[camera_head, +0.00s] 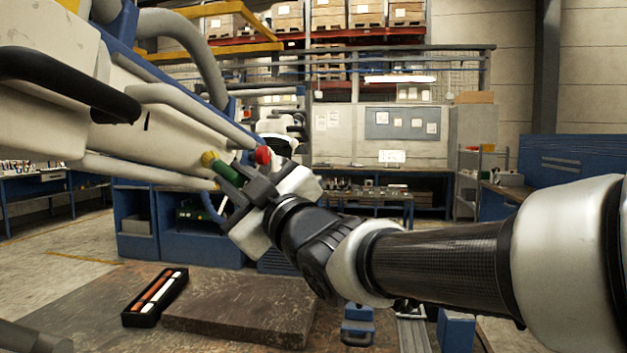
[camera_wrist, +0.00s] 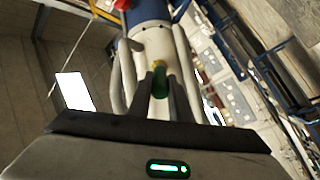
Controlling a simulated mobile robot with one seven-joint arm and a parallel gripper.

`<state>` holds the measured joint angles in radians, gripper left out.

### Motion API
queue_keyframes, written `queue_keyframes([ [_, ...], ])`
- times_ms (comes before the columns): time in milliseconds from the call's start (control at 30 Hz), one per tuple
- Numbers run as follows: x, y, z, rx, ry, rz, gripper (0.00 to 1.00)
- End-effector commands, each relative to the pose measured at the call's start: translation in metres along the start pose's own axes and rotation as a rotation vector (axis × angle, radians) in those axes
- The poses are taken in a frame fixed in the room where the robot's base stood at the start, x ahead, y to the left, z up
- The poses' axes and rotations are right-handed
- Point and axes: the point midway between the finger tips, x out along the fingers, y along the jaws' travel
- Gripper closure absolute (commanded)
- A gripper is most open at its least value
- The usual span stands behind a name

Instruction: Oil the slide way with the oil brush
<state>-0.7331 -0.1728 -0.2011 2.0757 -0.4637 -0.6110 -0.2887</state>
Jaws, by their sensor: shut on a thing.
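My gripper (camera_head: 236,184) reaches up from the right in the head view and is shut on a green cylinder (camera_head: 224,172) with a yellow end. In the wrist view, the green cylinder (camera_wrist: 160,84) sits between the two dark fingers of my gripper (camera_wrist: 161,92). I cannot tell whether it is the oil brush or a knob on the white machine arm (camera_head: 150,140) close behind it. A red ball (camera_head: 263,155) shows just right of the fingers. A grey metal rail (camera_head: 412,330) lies low in the head view; I cannot tell whether it is the slide way.
A black tray (camera_head: 138,312) with orange and white sticks lies on the bench beside a dark stone slab (camera_head: 245,310). Blue blocks (camera_head: 358,326) stand to their right. Grey tubes (camera_head: 190,112) of the white machine run close above and left of my gripper.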

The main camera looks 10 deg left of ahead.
Motion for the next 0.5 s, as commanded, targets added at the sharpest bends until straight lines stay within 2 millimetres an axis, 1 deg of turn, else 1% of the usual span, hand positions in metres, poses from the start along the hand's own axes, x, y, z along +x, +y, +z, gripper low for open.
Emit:
queue_keyframes([
  [167,-0.004,-0.002,-0.003,0.000,0.002,0.001,1.00],
  [500,-0.020,-0.011,-0.022,0.001,0.001,0.001,1.00],
])
